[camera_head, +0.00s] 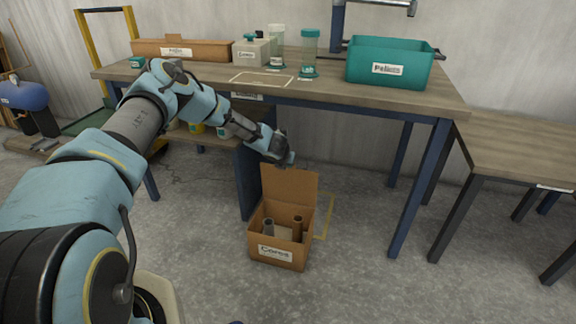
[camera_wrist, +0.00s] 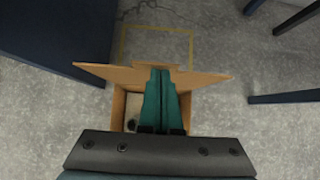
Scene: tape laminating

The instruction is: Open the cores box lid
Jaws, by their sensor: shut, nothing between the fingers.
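The cardboard cores box (camera_head: 278,254), labelled "Cores", stands on the floor in front of the workbench. Its lid (camera_head: 289,184) stands raised, roughly upright, at the back of the box. Two tube-shaped cores (camera_head: 297,229) stand inside. My gripper (camera_head: 287,159) is just above the lid's top edge in the head view. In the wrist view my gripper (camera_wrist: 161,78) has its teal fingers together and empty, with the tips over the lid (camera_wrist: 115,75). The fingers hide part of the box opening (camera_wrist: 131,112). I cannot tell whether they touch the lid.
The workbench (camera_head: 330,93) stands behind the box, with a blue leg panel (camera_head: 249,178) close at the left. A teal "Pellets" bin (camera_head: 390,62) and clear containers are on top. A yellow floor outline (camera_head: 328,216) lies beside the box. Floor to the right is clear.

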